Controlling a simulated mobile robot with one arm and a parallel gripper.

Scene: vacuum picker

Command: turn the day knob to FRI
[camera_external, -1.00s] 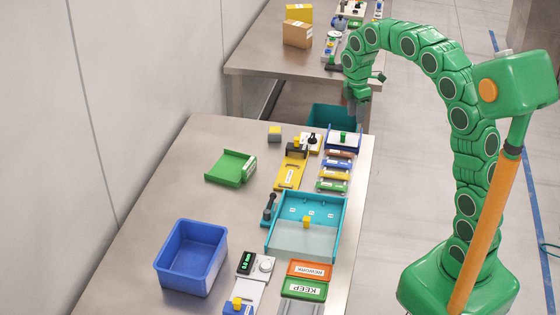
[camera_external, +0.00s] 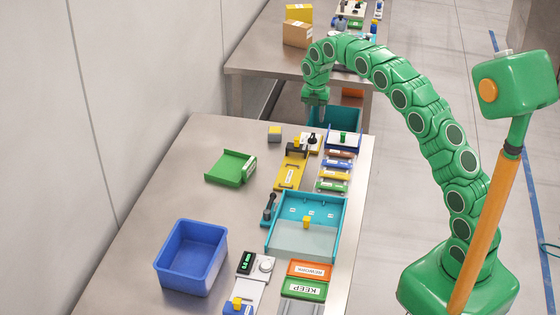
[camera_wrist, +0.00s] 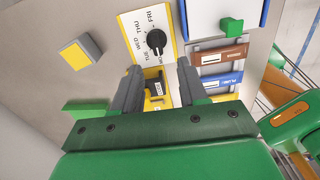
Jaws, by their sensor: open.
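The black day knob (camera_wrist: 156,39) stands on a white dial plate (camera_wrist: 136,46) with day labels along its left side. FRI is at the top, with THU and WED below it. I cannot tell which day the knob's pointer is on. In the external view the knob (camera_external: 313,137) is at the far end of the near table. My gripper (camera_wrist: 160,67) is open and empty. Its fingers point toward the plate, and the knob shows just beyond and between the fingertips, apart from them. In the external view my gripper (camera_external: 318,115) is above the knob.
A yellow-topped grey block (camera_wrist: 80,52) lies left of the dial. A blue-edged white tray with a green knob (camera_wrist: 231,27) and several coloured labelled strips (camera_wrist: 221,57) lie close on the right. A yellow slider unit (camera_external: 290,173) adjoins the dial. A teal bin (camera_external: 345,119) is beyond the table.

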